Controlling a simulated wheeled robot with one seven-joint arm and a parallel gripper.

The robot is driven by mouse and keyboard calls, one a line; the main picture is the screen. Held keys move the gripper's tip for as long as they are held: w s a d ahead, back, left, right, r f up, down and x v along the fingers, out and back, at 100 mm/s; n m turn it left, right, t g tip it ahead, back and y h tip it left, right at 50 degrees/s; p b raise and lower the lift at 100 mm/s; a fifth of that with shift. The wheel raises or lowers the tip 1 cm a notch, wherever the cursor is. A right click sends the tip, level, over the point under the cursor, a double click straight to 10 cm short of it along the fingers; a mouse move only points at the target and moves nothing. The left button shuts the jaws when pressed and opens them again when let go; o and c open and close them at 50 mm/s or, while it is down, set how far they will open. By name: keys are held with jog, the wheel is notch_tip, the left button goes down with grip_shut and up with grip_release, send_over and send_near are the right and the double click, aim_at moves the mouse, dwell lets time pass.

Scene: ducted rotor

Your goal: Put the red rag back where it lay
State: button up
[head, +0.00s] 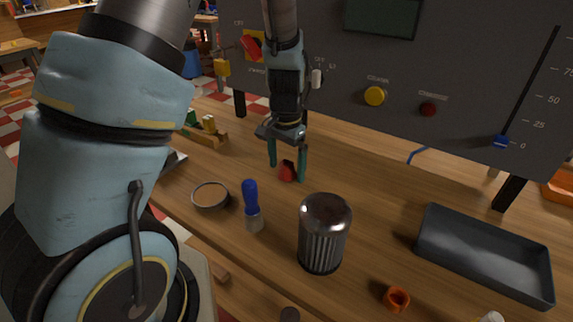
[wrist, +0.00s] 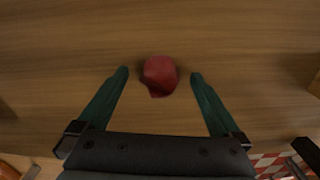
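The red rag (head: 287,172) is a small crumpled lump on the wooden table. In the wrist view the rag (wrist: 159,75) lies just ahead of the fingertips, centred between them. My gripper (head: 287,178) points down over the rag, with its two green fingers spread on either side. In the wrist view my gripper (wrist: 160,75) is open, with gaps between the rag and both fingers. I cannot tell how high the fingertips are above the table.
A ribbed metal can (head: 324,235), a blue-handled tool (head: 251,205) and a round dish (head: 210,195) stand nearer. A dark tray (head: 485,258) and an orange ring (head: 396,299) are at the right. A grey control panel (head: 430,70) stands behind.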

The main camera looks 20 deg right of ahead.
aim_at(287, 162)
notch_tip(287, 162, up, 12)
jog(key=b, duration=0.1)
jog(key=s+a+f+n, duration=0.1)
jog(key=a+n, duration=0.4)
jog(key=a, duration=0.7)
jog(key=s+a+f+n+t, duration=0.1)
jog(key=a+n, duration=0.4)
jog(key=a, duration=0.7)
jog(key=shift+s+a+f+n+t, duration=0.15)
jog(key=shift+s+a+n+t, duration=0.15)
jog(key=shift+s+a, duration=0.15)
